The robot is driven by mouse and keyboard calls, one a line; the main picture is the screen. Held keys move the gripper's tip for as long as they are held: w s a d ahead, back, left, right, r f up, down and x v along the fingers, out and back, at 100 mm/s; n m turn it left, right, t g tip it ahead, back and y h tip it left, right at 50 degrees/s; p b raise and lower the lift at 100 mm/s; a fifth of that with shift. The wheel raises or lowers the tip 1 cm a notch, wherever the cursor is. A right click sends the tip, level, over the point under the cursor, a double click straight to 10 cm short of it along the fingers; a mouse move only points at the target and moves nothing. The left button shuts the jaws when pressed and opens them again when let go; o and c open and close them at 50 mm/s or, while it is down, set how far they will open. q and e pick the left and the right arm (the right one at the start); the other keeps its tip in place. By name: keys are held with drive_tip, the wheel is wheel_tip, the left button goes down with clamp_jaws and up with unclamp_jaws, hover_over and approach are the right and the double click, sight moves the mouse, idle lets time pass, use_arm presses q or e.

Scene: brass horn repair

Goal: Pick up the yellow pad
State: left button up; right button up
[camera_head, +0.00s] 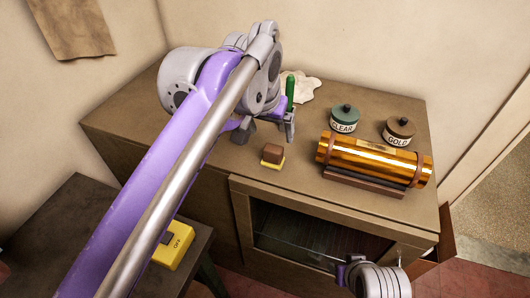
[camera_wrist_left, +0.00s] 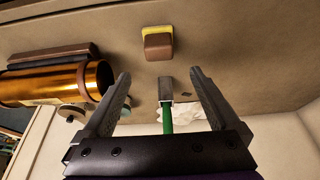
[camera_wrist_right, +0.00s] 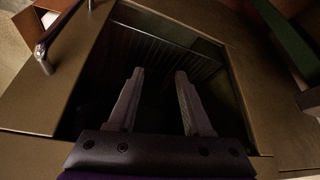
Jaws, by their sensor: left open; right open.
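The yellow pad (camera_head: 271,165) lies on the bench top with a brown block on its upper side. In the left wrist view the yellow pad (camera_wrist_left: 157,29) shows as a thin edge beyond the brown block. My left gripper (camera_head: 266,132) is open over the bench, just behind the pad in the head view. In the left wrist view my left gripper (camera_wrist_left: 160,73) has the pad ahead of its fingertips, apart from them. My right gripper (camera_wrist_right: 159,73) is open and empty in front of the cabinet's dark opening, far from the pad.
A green-handled tool (camera_head: 290,92) and a white cloth (camera_head: 301,87) are near the left gripper. A brass cylinder (camera_head: 370,160) rests on a brown cradle to the right. Green (camera_head: 344,119) and brown (camera_head: 399,131) lidded jars stand behind it. Bench around the pad is clear.

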sight(273, 150)
use_arm(q)
drive_tip(key=x, duration=0.6)
drive_tip(key=s+x, duration=0.1)
drive_tip(key=x, duration=0.2)
drive_tip(key=shift+w+a+f, duration=0.1)
drive_tip(key=shift+f, duration=0.5)
drive_tip(key=c, duration=1.3)
wheel_tip(273, 150, up, 10)
drive_tip(key=shift+r, duration=0.1)
drive_tip(key=o, duration=0.6)
drive_tip(key=c, duration=0.4)
drive_tip(key=shift+a+p, duration=0.1)
drive_tip(key=shift+p, duration=0.2)
drive_tip(key=shift+c, duration=0.2)
